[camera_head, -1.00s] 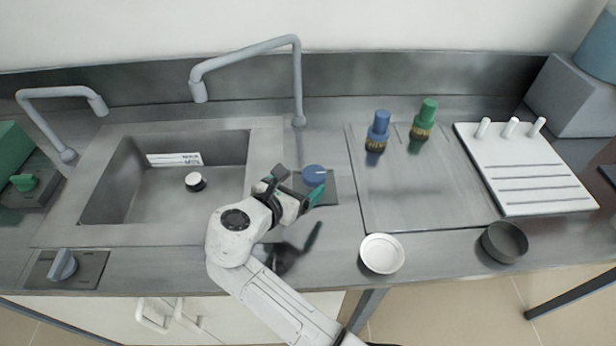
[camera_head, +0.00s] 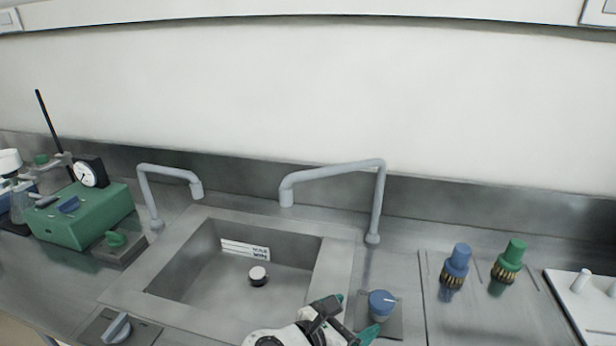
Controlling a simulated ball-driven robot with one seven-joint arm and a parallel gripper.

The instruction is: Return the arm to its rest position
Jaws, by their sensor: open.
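My gripper (camera_head: 350,322) shows at the bottom edge of the head view, right of the sink's front corner. Its dark jaws with green tips are open, and I see nothing between them. A blue round knob (camera_head: 381,304) on a grey plate stands just to the right of the jaws. I cannot tell whether the jaws touch it. Only the white wrist end of my arm shows; the rest is below the picture.
The sink (camera_head: 205,285) holds a small black-and-white round piece (camera_head: 258,276). Two grey faucets (camera_head: 378,200) arch over the counter. A green device (camera_head: 80,215) stands at left.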

